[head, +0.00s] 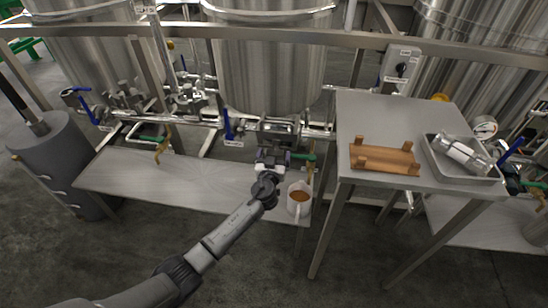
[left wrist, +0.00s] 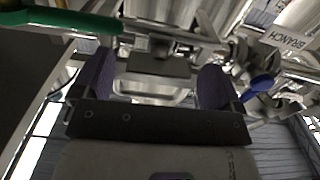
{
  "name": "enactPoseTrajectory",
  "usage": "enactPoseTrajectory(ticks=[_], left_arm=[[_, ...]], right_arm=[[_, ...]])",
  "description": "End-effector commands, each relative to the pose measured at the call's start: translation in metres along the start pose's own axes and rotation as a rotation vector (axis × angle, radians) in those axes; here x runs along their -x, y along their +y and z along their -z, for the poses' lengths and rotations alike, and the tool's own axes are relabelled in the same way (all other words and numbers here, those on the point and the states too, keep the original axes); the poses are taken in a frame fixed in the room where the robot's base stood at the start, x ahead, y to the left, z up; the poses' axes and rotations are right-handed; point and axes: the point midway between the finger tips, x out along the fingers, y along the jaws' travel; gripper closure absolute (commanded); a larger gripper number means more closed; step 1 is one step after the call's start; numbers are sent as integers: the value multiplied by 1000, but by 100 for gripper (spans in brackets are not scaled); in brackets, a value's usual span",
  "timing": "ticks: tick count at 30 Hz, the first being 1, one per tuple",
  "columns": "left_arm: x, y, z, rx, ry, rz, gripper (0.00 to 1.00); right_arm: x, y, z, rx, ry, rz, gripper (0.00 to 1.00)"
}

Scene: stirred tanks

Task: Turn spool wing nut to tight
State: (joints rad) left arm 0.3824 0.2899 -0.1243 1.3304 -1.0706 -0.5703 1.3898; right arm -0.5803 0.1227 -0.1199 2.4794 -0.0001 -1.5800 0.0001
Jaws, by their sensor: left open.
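My left gripper (head: 273,154) is open, at the front of the pipework under the middle tank. In the left wrist view its two purple-padded fingers (left wrist: 155,80) stand apart with nothing held between them. A metal pipe fitting (left wrist: 158,62) shows beyond the gap between the fingers. In the head view a metal fitting (head: 278,130) on the pipe line lies just behind the gripper. I cannot make out the spool wing nut clearly in either view; it may be hidden or too small. My right gripper is not in view.
A green-handled valve (head: 302,157) is close to the gripper's right; its green handle (left wrist: 60,22) crosses the left wrist view. A blue handle (head: 228,124) is at left. A cup of brown liquid (head: 299,199) stands on the low bench (head: 135,178). A taller table (head: 385,112) stands at right.

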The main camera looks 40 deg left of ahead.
Motion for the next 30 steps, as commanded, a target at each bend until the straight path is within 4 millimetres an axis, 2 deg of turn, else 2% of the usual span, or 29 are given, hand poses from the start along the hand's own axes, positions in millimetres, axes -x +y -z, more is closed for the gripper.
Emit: enactPoseTrajectory(ticks=[7,23,30], left_arm=[[0,0,0,0,0,-1,8],[0,0,0,0,0,-1,58],[0,0,0,-28,0,0,58]], right_arm=[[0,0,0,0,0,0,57],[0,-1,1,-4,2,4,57],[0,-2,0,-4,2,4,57]])
